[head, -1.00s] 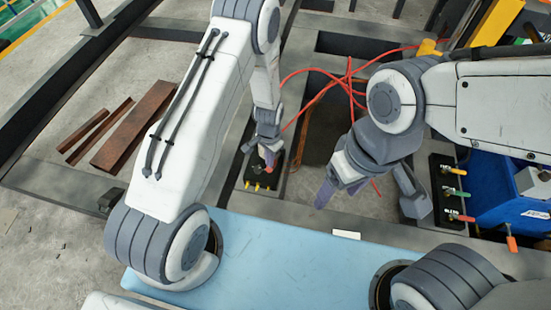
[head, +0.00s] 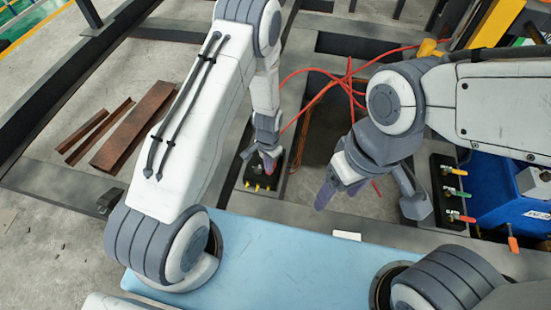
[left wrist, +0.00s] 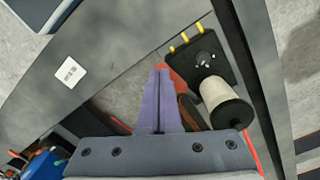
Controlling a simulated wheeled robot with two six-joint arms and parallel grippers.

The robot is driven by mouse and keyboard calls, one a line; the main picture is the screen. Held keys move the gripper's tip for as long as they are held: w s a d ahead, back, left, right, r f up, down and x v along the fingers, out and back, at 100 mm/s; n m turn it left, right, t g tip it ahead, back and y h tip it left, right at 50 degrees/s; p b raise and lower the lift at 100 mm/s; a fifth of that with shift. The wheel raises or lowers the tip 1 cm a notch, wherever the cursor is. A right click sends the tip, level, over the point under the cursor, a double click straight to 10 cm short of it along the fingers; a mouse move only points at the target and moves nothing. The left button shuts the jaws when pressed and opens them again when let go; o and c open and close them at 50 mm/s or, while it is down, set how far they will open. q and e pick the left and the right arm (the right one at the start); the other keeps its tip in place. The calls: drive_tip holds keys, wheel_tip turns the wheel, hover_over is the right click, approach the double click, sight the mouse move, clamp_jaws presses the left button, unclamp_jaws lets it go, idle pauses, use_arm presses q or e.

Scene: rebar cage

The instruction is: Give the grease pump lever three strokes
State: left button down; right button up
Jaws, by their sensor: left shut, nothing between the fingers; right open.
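The grease pump shows in the left wrist view as a pale cylinder with a black cap (left wrist: 226,102) on a black base with yellow marks. In the head view its black base (head: 258,184) sits on the grey frame, partly hidden by my left arm. A red part (left wrist: 177,78), seemingly the lever's end, lies right at my left fingertips. My left gripper (head: 268,152) is shut and empty; its purple fingers (left wrist: 161,72) are together beside the pump. I cannot tell whether they touch the red part. My right gripper (head: 370,203) is open and empty, away from the pump.
Red hoses (head: 350,85) cross the opening behind the pump. A black valve block (head: 446,190) with coloured handles and a blue crate (head: 490,190) stand at the right. Rusty steel pieces (head: 130,140) lie at left. A light blue surface (head: 270,265) is in front.

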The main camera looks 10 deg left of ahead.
use_arm(q)
drive_tip(key=shift+s+f, duration=0.4)
drive_tip(key=shift+f, duration=0.1)
drive_tip(key=shift+f+b, duration=0.1)
drive_tip(key=shift+b, duration=0.25)
drive_tip(key=shift+s+f+b, duration=0.35)
drive_tip(key=shift+s+f, duration=0.05)
drive_tip(key=shift+f, duration=0.05)
drive_tip(key=shift+s+f+b, duration=0.35)
drive_tip(key=shift+f+b, duration=0.25)
drive_tip(key=shift+b, duration=0.1)
drive_tip(key=shift+s, duration=0.1)
drive_tip(key=shift+s+f+b, duration=0.4)
drive_tip(key=shift+f+b, duration=0.2)
drive_tip(key=shift+b, duration=0.45)
